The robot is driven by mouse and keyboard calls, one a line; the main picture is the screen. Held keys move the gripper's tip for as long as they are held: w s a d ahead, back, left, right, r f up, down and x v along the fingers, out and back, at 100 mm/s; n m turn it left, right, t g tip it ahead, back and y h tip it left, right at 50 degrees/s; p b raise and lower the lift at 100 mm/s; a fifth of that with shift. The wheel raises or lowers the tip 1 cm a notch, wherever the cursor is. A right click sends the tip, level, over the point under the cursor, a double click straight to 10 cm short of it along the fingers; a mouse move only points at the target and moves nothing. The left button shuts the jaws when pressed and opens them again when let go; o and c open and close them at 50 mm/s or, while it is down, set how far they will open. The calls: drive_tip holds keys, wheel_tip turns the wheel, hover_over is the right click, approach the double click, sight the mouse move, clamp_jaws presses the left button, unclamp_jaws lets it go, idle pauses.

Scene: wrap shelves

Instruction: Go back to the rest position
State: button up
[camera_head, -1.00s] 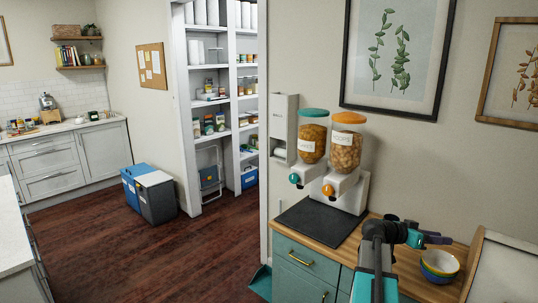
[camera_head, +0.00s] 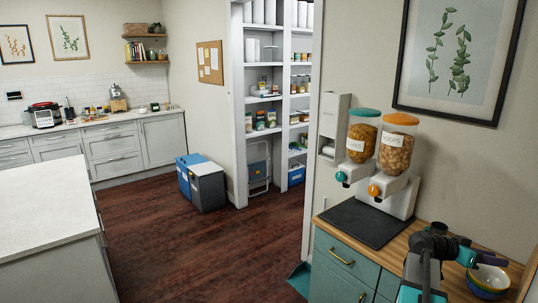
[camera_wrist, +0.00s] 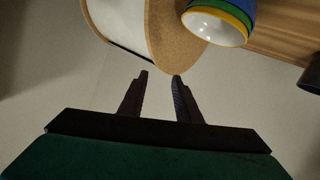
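My gripper (camera_wrist: 160,76) shows in the wrist view with its two dark fingers apart and nothing between them. In the head view my gripper (camera_head: 489,259) is at the lower right, at the end of my folded arm, in front of the stacked bowls (camera_head: 489,281) on the wooden counter. The bowls also show in the wrist view (camera_wrist: 222,26), beyond the fingertips and to the right. I see no contact between the fingers and the bowls.
Two cereal dispensers (camera_head: 397,147) stand on the counter (camera_head: 407,241) behind a dark mat (camera_head: 362,222). A white island (camera_head: 45,210) is at the left. Blue and grey bins (camera_head: 207,187) stand near the pantry shelves (camera_head: 270,100). The wooden floor (camera_head: 200,255) between is clear.

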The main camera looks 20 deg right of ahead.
drive_tip(key=w+a+f+n+t+y+b, duration=0.1)
drive_tip(key=w+a+f+n+t+b, duration=0.1)
drive_tip(key=w+a+f, duration=0.65)
drive_tip(key=w+a+f+n+t+b, duration=0.15)
drive_tip(key=w+a+f, duration=0.35)
drive_tip(key=f, duration=0.6)
drive_tip(key=a+f+n+t+y+b, duration=0.1)
drive_tip(key=a+f+n+y+b, duration=0.3)
drive_tip(key=a+f, duration=1.5)
drive_tip(key=s+a+f+n+g+y+b, duration=0.1)
drive_tip(key=s+a+f+n, duration=0.1)
drive_tip(key=s+a+f, duration=0.5)
drive_tip(key=s+a+f+n+g+y, duration=0.1)
drive_tip(key=s+a+f+n+y, duration=0.15)
drive_tip(key=a+f, duration=0.8)
drive_tip(key=s+a+f+n+g+y, duration=0.1)
drive_tip(key=s+a+f+n+y, duration=0.2)
drive_tip(key=s+a, duration=0.4)
drive_tip(key=s+a+f+n+g+y+b, duration=0.1)
drive_tip(key=s+a+f+n+y, duration=0.2)
drive_tip(key=s+a, duration=0.3)
drive_tip(key=shift+s+a+f+n, duration=0.4)
drive_tip(key=shift+a+f, duration=0.15)
drive_tip(key=shift+a, duration=1.3)
drive_tip(key=shift+w+g, duration=0.1)
drive_tip(key=shift+g, duration=0.15)
drive_tip(key=shift+c, duration=0.5)
